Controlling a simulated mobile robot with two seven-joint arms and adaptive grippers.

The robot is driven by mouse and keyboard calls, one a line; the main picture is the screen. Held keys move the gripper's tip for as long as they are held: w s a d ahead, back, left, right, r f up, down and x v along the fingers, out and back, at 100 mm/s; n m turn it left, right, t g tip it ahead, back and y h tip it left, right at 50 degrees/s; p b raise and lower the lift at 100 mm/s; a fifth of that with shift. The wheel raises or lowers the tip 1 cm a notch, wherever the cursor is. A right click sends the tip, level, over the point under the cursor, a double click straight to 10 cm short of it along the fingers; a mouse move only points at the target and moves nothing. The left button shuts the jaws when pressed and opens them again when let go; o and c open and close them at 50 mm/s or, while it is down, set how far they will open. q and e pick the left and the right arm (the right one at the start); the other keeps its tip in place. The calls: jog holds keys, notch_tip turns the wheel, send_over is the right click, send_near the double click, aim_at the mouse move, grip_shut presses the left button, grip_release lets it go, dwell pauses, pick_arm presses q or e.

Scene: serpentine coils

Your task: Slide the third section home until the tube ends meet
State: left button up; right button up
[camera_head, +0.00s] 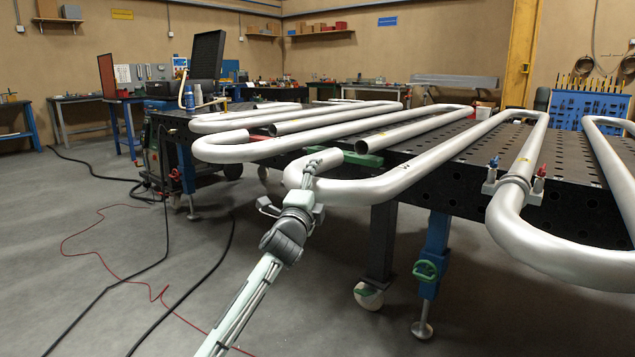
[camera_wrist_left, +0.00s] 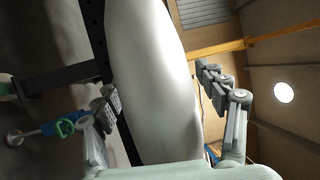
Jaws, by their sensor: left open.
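Silver serpentine tube sections lie on a black perforated table (camera_head: 568,187). The front middle section's U-bend (camera_head: 355,191) overhangs the table edge. Its short leg ends near the open end of a straight tube (camera_head: 410,132), with a small gap between them. A green block (camera_head: 370,160) sits under this spot. My left gripper (camera_head: 290,187) is at the left side of this bend, open, one finger above and one below. In the left wrist view the tube (camera_wrist_left: 155,75) passes between the spread fingers; contact cannot be told. My right gripper is not in view.
Another straight tube (camera_head: 330,121) has an open end facing the left bend (camera_head: 225,148), with a gap. Clamps with blue and red handles (camera_head: 515,180) hold a joint at right. Cables (camera_head: 165,255) run over the floor at left. Table legs (camera_head: 435,245) stand below.

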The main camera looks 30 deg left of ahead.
pick_arm(q)
jog(key=shift+w, duration=0.1)
grip_shut()
dwell(0.5)
